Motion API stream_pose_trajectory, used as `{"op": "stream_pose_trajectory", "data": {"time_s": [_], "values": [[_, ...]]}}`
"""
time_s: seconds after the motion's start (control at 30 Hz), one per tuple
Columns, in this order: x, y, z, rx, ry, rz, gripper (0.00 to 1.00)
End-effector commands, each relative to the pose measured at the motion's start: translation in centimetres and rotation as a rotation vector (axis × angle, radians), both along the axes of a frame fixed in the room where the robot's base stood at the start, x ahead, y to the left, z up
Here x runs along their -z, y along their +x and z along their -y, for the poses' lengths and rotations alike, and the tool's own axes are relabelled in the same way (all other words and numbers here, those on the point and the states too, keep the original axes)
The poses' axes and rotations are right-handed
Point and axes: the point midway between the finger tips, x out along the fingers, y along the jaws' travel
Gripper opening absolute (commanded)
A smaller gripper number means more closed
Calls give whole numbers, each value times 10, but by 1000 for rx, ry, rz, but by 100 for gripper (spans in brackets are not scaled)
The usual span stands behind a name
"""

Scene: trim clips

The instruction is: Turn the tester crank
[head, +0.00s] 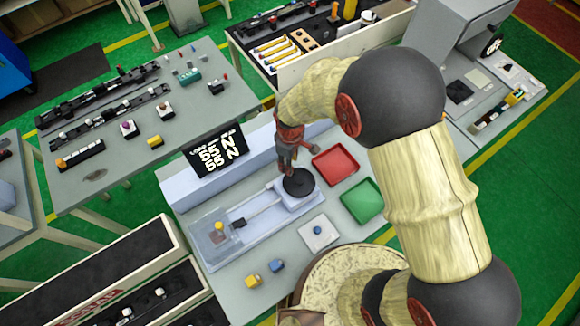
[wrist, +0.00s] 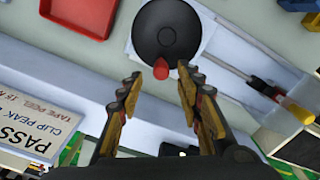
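The tester is a pale blue-grey bench unit (head: 245,222) with a rod running to a black crank disc (head: 299,182) at its right end. In the wrist view the crank disc (wrist: 166,36) is round and black, with a red knob (wrist: 160,70) on its near edge. My gripper (head: 287,167) is over the crank in the head view. In the wrist view my gripper (wrist: 158,82) is open, its two fingers on either side of the knob's line. The knob shows between the fingertips; I cannot tell whether either finger touches it.
A black display (head: 217,152) stands behind the tester. A red tray (head: 335,165) and a green tray (head: 362,201) lie right of the crank. A white plate with a blue knob (head: 318,230) and small yellow and blue blocks (head: 253,281) lie in front.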

Motion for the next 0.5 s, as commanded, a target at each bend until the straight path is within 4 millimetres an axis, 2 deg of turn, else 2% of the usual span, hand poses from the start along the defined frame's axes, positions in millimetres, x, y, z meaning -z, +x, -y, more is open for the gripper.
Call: {"op": "stream_pose_trajectory", "data": {"time_s": [0.23,0.5], "values": [[35,-1,0,1,-1,-3,36],[46,0,0,1,0,0,36]]}}
